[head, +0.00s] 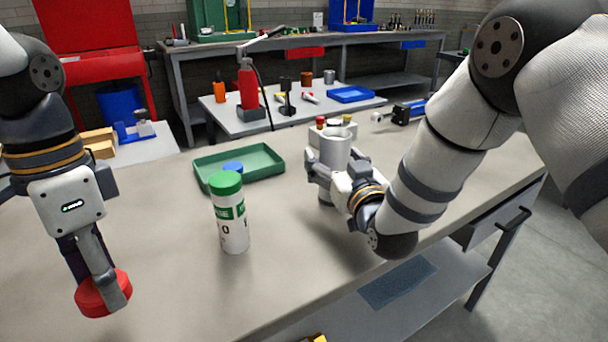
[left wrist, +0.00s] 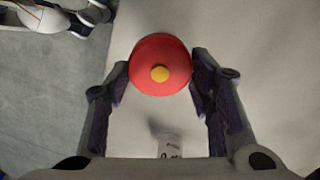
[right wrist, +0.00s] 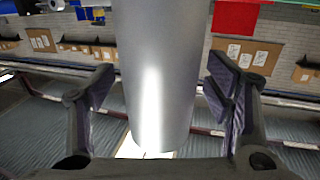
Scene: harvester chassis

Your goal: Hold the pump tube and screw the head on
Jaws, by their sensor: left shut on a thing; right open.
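The pump head, a red disc (head: 95,297) with a yellow centre, is held in my left gripper (head: 105,292) at the left, above the bench. In the left wrist view the red head (left wrist: 145,52) sits between the two fingertips (left wrist: 160,76). The pump tube, a grey cylinder (head: 334,146), stands upright on the bench right of centre. My right gripper (head: 322,172) is open around its side. In the right wrist view the tube (right wrist: 158,80) passes between the spread fingers (right wrist: 160,88), with gaps on both sides. The tube's lower part is partly hidden by my right gripper.
A white bottle with a green cap (head: 230,215) stands on the bench (head: 170,290) between my grippers. A green tray (head: 265,165) holding a blue round part (head: 233,168) lies behind it. Small red-topped parts (head: 320,122) stand behind the tube. The front middle of the bench is clear.

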